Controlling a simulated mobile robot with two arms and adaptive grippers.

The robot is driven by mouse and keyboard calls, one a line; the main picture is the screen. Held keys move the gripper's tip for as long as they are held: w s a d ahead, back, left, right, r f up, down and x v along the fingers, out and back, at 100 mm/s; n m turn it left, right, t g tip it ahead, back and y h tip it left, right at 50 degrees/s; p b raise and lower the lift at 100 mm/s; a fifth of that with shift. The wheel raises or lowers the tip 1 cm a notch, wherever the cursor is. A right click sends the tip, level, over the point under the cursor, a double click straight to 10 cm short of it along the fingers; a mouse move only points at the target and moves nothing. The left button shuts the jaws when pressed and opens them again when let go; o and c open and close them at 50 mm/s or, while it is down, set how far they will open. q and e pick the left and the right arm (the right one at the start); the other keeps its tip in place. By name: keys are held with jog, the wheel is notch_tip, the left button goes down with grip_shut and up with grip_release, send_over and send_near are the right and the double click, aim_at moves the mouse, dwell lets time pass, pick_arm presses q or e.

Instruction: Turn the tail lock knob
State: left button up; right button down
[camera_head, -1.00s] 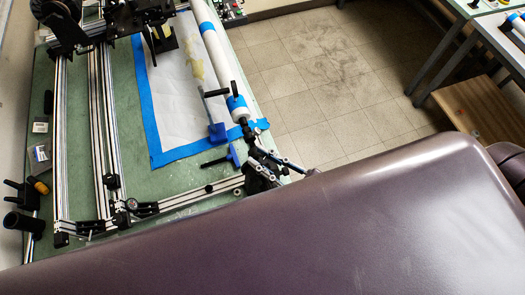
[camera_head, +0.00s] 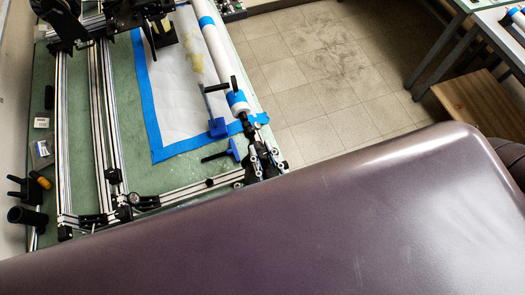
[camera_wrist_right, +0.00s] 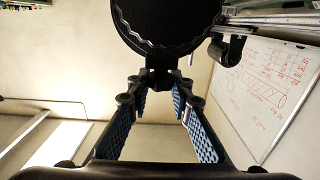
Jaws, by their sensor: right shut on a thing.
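In the head view, my right gripper (camera_head: 262,163) is at the near end of the white roller (camera_head: 218,52), by the black tail fitting (camera_head: 247,124). In the right wrist view, a large round black knob with a ridged rim (camera_wrist_right: 168,25) fills the top. The blue-padded fingers of my right gripper (camera_wrist_right: 160,82) converge just below it, on a small black part that seems to belong to it. In the head view, the gripper and dark fittings overlap, so the exact contact is hidden. My left gripper is not in view.
A blue T-shaped handle (camera_head: 233,150) and a blue clamp (camera_head: 217,128) sit close left of my right gripper. Aluminium rails (camera_head: 100,120) run along the green bench (camera_head: 75,130). A black cup (camera_head: 27,216) stands at its left edge. Tiled floor is clear to the right.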

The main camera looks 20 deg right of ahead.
dwell(0.5)
jog(key=c, duration=1.7)
grip_release()
jog(key=shift+s, duration=0.1)
jog(key=s, duration=1.2)
jog(key=shift+d, duration=0.1)
